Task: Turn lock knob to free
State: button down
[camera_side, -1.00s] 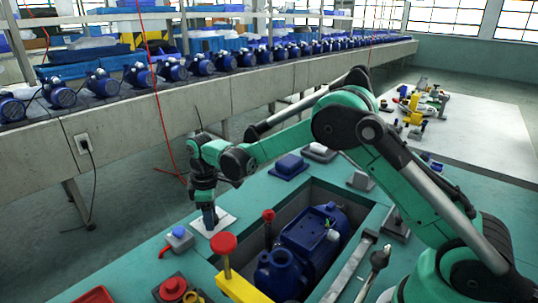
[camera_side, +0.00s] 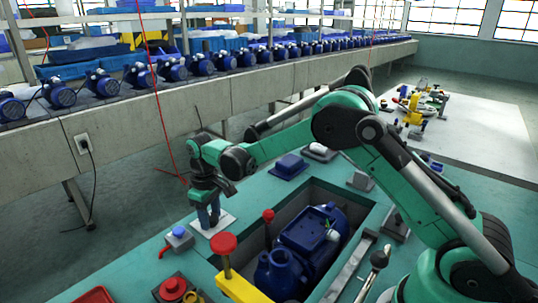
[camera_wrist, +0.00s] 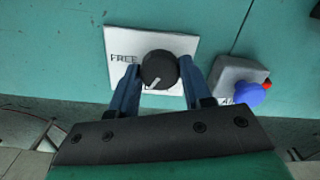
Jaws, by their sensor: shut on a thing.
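The lock knob (camera_wrist: 159,68) is round and black, with a white pointer line aimed down and slightly left in the wrist view. It sits on a white plate (camera_wrist: 178,43) with the word FREE printed to the knob's left. The pointer is not aimed at that word. Other print on the plate is mostly hidden. My gripper (camera_wrist: 158,72) has its blue fingers on the knob's left and right sides and is shut on it. In the side view my gripper (camera_side: 208,217) points down at the white plate (camera_side: 226,221), and the knob is hidden there.
A grey box with a blue button (camera_wrist: 249,94) stands close right of the plate. In the side view, a blue pump (camera_side: 315,238) lies in a bench recess, with a red-topped lever (camera_side: 268,216) and a yellow post with a red cap (camera_side: 224,244) nearby.

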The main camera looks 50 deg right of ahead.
aim_at(211, 216)
jog(key=m, duration=1.2)
jog(key=shift+m, duration=0.3)
dwell(0.4)
jog(key=shift+c, duration=1.9)
grip_release()
notch_tip(211, 216, up, 6)
jog(key=shift+f, duration=0.15)
